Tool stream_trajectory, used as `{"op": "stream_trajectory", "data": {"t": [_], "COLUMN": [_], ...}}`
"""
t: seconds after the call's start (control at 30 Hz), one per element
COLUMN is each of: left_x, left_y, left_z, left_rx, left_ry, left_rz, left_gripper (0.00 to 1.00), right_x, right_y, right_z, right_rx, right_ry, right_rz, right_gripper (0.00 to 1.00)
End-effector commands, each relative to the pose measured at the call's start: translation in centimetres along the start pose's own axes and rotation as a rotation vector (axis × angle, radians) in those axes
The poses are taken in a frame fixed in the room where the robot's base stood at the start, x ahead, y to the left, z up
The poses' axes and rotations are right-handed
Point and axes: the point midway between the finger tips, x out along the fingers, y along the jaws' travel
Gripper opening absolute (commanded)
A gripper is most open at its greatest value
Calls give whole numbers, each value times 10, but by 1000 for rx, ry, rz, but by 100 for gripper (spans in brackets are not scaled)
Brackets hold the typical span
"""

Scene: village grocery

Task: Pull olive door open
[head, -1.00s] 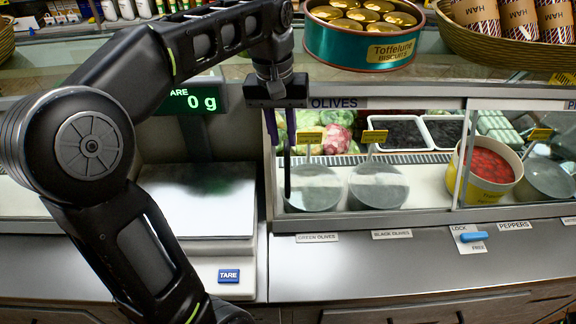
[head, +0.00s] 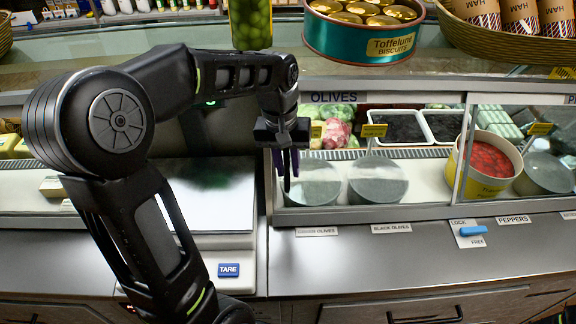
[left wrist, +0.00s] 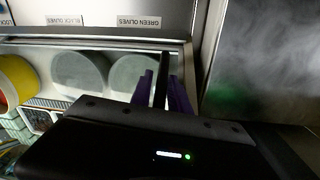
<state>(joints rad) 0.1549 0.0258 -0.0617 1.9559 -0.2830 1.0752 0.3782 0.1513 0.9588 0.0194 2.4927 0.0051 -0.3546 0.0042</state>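The olive door (head: 370,208) is the glass front panel under the OLIVES sign, at the left end of the counter case. It looks shut, its left edge at the case's left end. A dark upright bar handle (head: 287,183) stands at that edge; it also shows in the left wrist view (left wrist: 160,84). My left gripper (head: 286,162) points down with its purple fingers on either side of the bar. The fingers look open, with a small gap to the bar in the head view. My right gripper is out of view.
A scale (head: 205,205) lies left of the case. A biscuit tin (head: 362,35) and an olive jar (head: 250,25) stand on the shelf above. The counter front is clear.

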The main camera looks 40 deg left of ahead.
Motion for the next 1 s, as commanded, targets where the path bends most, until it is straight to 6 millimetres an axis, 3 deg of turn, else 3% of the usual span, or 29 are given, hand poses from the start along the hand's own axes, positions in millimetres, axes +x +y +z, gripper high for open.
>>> {"op": "stream_trajectory", "data": {"t": [0.33, 0.6, 1.0], "left_x": [6, 5, 5], "left_y": [0, 0, 0], "left_z": [0, 0, 0], "left_rx": [0, 0, 0], "left_ry": [0, 0, 1], "left_rz": [0, 0, 0], "left_gripper": [22, 0, 0], "right_x": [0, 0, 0], "right_y": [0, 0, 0], "right_z": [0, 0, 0], "right_rx": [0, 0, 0], "right_ry": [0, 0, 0], "right_rz": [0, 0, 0], "right_gripper": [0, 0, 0]}}
